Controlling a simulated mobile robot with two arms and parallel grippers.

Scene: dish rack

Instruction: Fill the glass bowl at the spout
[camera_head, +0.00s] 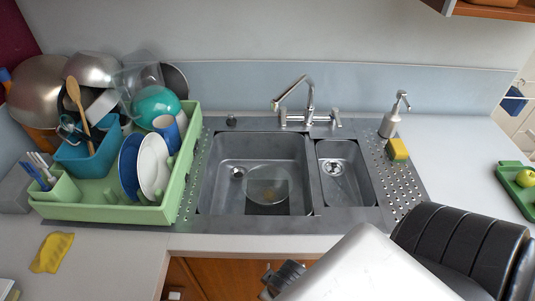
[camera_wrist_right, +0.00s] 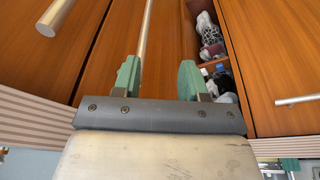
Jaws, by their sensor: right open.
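A clear glass bowl (camera_head: 268,184) sits in the large left basin of the steel sink (camera_head: 230,155). The faucet (camera_head: 309,104) stands behind the sink, and its spout (camera_head: 288,93) points left and forward over the back of the large basin. No water shows at the spout. My right gripper (camera_head: 283,279) is in front of the counter edge, below and away from the bowl. In the right wrist view its two green fingers (camera_wrist_right: 158,80) are apart with nothing held between them. My left gripper is out of view.
A green dish rack (camera_head: 110,213) full of dishes stands left of the sink. A soap dispenser (camera_head: 390,121) and a yellow sponge (camera_head: 397,149) stand at right. Wooden cabinet doors (camera_wrist_right: 265,60) are close to my right gripper. A yellow cloth (camera_head: 52,253) lies front left.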

